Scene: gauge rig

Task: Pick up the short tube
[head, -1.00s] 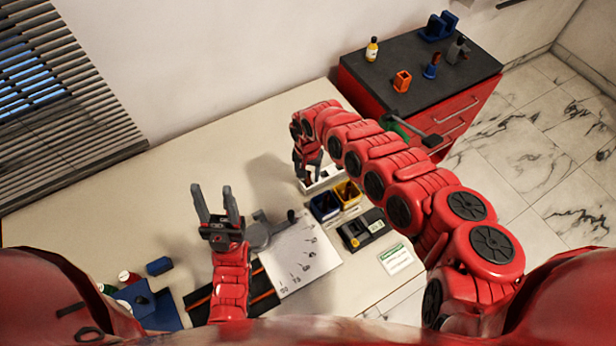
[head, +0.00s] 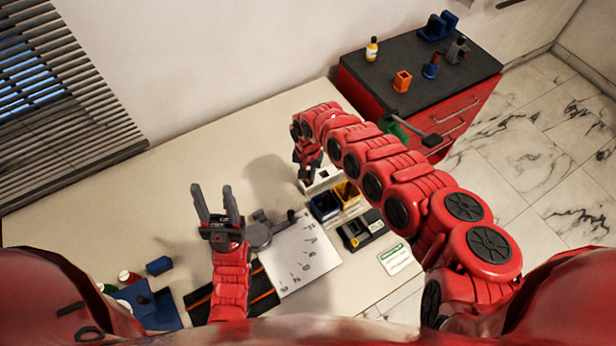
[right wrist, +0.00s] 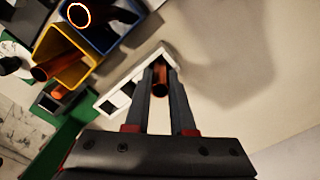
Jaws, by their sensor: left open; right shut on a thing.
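A copper-coloured short tube (right wrist: 160,80) is between the fingertips of my right gripper (right wrist: 161,72) in the right wrist view. The right gripper is shut on it. The tube is over or at one end of a white holder (right wrist: 116,100) with square openings; I cannot tell if its lower end is clear of the holder. In the head view the right gripper (head: 312,170) is just above the white holder (head: 318,183), and the tube cannot be made out there. My left gripper (head: 213,192) is open and empty, pointing up over the table.
A blue bin (head: 322,208) and a yellow bin (head: 350,193) stand beside the holder; each has a tube in it in the wrist view. A black device (head: 360,232) and a white sheet (head: 300,258) lie nearer. The table's back left is clear.

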